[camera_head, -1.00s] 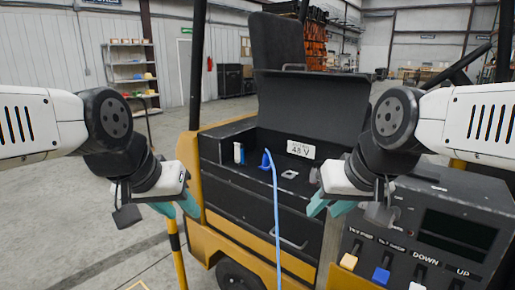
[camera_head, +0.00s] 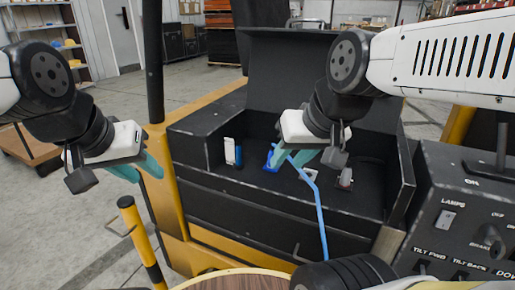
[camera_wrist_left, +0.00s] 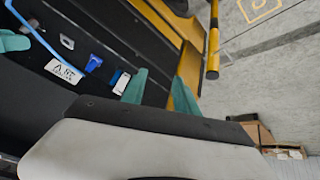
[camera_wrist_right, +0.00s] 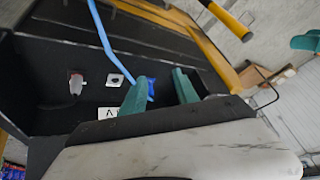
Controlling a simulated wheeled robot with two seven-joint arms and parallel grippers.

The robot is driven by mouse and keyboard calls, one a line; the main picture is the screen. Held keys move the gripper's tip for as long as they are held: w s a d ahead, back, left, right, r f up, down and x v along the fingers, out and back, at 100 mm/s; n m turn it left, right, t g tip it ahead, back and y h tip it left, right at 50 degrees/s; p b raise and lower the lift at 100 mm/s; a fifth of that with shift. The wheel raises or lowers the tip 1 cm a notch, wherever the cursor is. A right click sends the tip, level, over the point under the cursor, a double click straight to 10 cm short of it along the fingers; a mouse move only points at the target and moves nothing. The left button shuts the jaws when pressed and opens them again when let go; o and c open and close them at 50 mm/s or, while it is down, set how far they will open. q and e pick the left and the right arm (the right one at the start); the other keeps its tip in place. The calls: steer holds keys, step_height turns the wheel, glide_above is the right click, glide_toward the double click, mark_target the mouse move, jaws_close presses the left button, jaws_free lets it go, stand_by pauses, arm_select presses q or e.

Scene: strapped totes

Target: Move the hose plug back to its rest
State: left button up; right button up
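The blue hose plug (camera_head: 271,161) sits upright in the open black compartment, with the blue hose (camera_head: 318,205) running from its top down over the front edge. The plug also shows in the left wrist view (camera_wrist_left: 93,62) and, partly hidden behind a finger, in the right wrist view (camera_wrist_right: 151,90). My right gripper (camera_head: 296,156) is open, its teal fingertips close to the plug and hose top; I cannot tell whether they touch. My left gripper (camera_head: 142,170) is open and empty, left of the compartment. A pale square plate with a dark hole (camera_wrist_right: 116,80) is near the plug.
A white-and-blue part (camera_head: 233,152) stands left of the plug. A red-and-white fitting (camera_wrist_right: 76,83) is at the compartment's other end. The raised black lid (camera_head: 300,75) stands behind. A control panel (camera_head: 465,215) is at right, a yellow-black post (camera_head: 141,245) at left.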

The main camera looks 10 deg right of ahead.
arm_select(q)
steer(key=shift+o, duration=1.3)
arm_select(e)
steer(key=shift+o, duration=1.3)
arm_select(q)
steer(key=shift+o, duration=0.4)
arm_select(e)
steer(key=shift+w+r, duration=0.1)
steer(key=shift+w, duration=0.05)
steer(key=m+g+h, duration=0.2)
steer(key=m+g, duration=0.4)
steer(key=m, duration=0.1)
glide_above(272, 150)
step_height(272, 150, down, 6)
steer(key=shift+w+d+f, duration=0.1)
steer(key=shift+w, duration=0.1)
arm_select(q)
steer(key=shift+s, duration=0.1)
arm_select(e)
steer(key=shift+f, duration=4.55)
